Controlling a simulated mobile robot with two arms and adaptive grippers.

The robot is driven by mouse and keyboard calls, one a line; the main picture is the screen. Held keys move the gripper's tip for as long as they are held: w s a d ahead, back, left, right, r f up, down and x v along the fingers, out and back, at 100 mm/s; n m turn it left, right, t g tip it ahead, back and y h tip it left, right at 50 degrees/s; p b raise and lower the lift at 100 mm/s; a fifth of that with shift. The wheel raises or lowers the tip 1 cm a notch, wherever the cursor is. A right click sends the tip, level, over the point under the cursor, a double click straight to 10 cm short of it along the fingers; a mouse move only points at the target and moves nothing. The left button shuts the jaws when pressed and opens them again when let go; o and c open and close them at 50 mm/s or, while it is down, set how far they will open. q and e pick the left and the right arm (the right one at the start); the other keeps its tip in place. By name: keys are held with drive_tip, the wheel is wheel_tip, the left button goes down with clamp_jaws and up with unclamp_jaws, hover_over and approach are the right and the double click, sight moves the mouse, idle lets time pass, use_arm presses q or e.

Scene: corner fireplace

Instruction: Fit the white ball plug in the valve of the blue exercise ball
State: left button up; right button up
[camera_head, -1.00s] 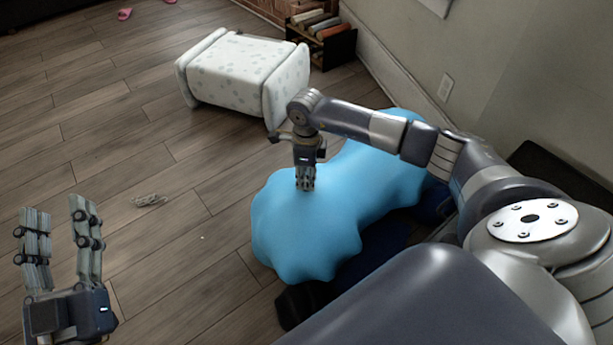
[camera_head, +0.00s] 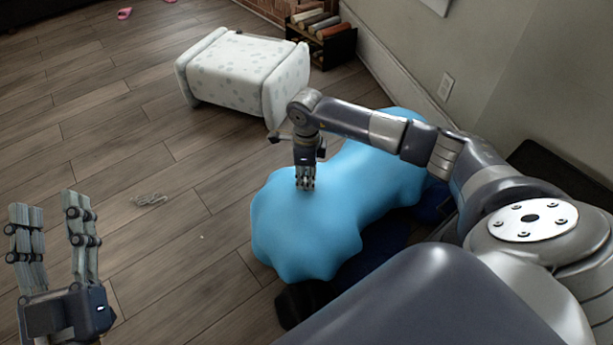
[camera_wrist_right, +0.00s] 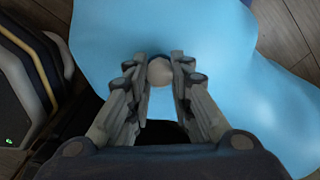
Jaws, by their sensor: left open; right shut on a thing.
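The blue exercise ball (camera_head: 300,240) is a sagging, lumpy blue shape below my right arm. It also fills much of the right wrist view (camera_wrist_right: 105,45). My right gripper (camera_head: 305,186) points down at its top surface. In the right wrist view, my right gripper (camera_wrist_right: 160,74) is shut on the pale, round white ball plug (camera_wrist_right: 160,72). A dark blue rim, perhaps the valve, shows just behind the plug; I cannot tell whether the plug is inside it. My left gripper (camera_head: 50,235) is open and empty over the floor, fingers pointing up.
A white patterned ottoman (camera_head: 240,70) stands beyond the ball. A small rack of books or logs (camera_head: 325,35) is by the wall. A pale tangled item (camera_head: 150,200) and a tiny white speck (camera_head: 202,237) lie on the wooden floor. Open floor stretches left.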

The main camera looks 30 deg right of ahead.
drive_tip(key=o, duration=0.9)
drive_tip(key=shift+f, duration=0.1)
wheel_tip(320, 180, up, 12)
drive_tip(key=shift+r, duration=0.1)
drive_tip(key=shift+s+a, duration=0.1)
